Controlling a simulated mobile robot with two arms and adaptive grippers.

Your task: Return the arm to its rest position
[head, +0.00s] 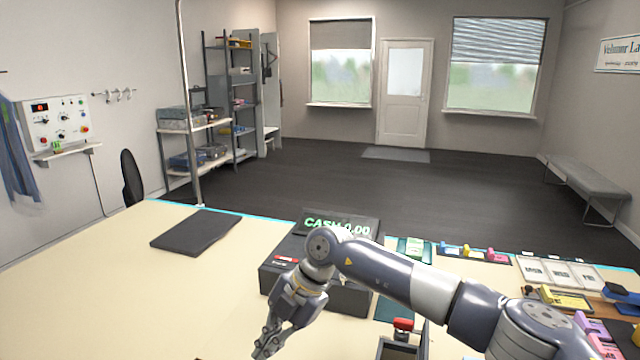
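My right arm comes in from the lower right and reaches left across the counter, in front of a dark cash register. My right gripper (268,346) hangs at the arm's end, pointing down and left over the bare counter top, near the bottom edge of the head view. No object shows in its fingers. The fingers are small and seen from an angle, so I cannot tell whether they are open or shut. My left gripper is not in view.
The cash register (345,226) stands close behind my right arm. A dark flat pad (196,232) lies on the counter (110,275). Cards, coloured small items and trays crowd the right side, near a red-topped item (403,324). The counter's left part is mostly clear.

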